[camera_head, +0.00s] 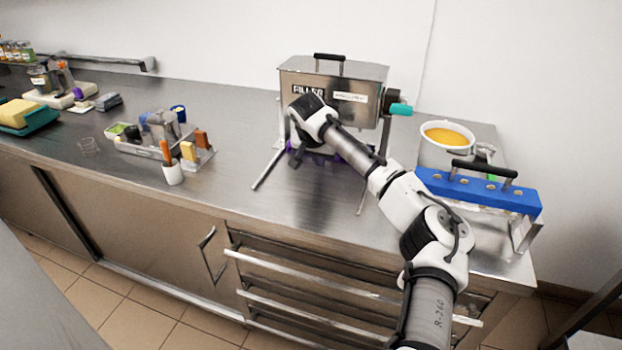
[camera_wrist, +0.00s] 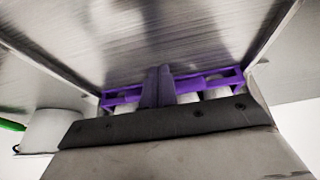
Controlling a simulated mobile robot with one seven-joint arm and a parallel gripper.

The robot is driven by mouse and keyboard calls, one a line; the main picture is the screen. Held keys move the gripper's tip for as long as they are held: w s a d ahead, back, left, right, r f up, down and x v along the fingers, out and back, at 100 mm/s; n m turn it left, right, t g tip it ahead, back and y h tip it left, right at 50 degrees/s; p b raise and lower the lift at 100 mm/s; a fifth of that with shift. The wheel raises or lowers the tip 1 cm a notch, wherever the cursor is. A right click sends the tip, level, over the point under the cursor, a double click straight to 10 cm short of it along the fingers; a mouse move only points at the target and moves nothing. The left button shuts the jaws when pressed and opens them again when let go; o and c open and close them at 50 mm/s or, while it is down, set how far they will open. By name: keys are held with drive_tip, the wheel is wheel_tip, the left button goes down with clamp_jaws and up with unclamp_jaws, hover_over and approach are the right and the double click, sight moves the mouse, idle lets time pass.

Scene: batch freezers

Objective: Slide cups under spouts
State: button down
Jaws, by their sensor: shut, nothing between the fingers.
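The filler (camera_head: 335,85) is a metal box on splayed legs at the back of the counter, with a black top handle and a teal side knob (camera_head: 400,109). A purple cup rack (camera_wrist: 232,78) shows below it in the wrist view, with white cups (camera_wrist: 216,91) partly visible in it. In the head view my arm hides most of the rack, and only bits of purple show. My gripper (camera_head: 295,163) is low in front of the filler, shut and empty. Its closed fingers (camera_wrist: 157,72) overlap the rack in the wrist view; I cannot tell whether they touch it. I cannot make out the spouts.
A white bowl of orange contents (camera_head: 447,135) and a blue-topped metal unit with a black handle (camera_head: 478,190) stand at the right. A tool caddy (camera_head: 150,150) and a white cup of utensils (camera_head: 173,173) stand at the left. The counter before the filler is clear.

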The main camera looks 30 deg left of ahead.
drive_tip(key=shift+w+a, duration=0.1)
drive_tip(key=shift+w, duration=0.35)
drive_tip(key=shift+w+a, duration=0.1)
drive_tip(key=shift+s, duration=0.2)
drive_tip(key=shift+s+d+r, duration=0.1)
drive_tip(key=shift+s+d, duration=0.15)
drive_tip(key=shift+s, duration=0.2)
drive_tip(key=shift+s+p+v, duration=0.25)
drive_tip(key=shift+p+v, duration=1.6)
drive_tip(key=shift+v, duration=1)
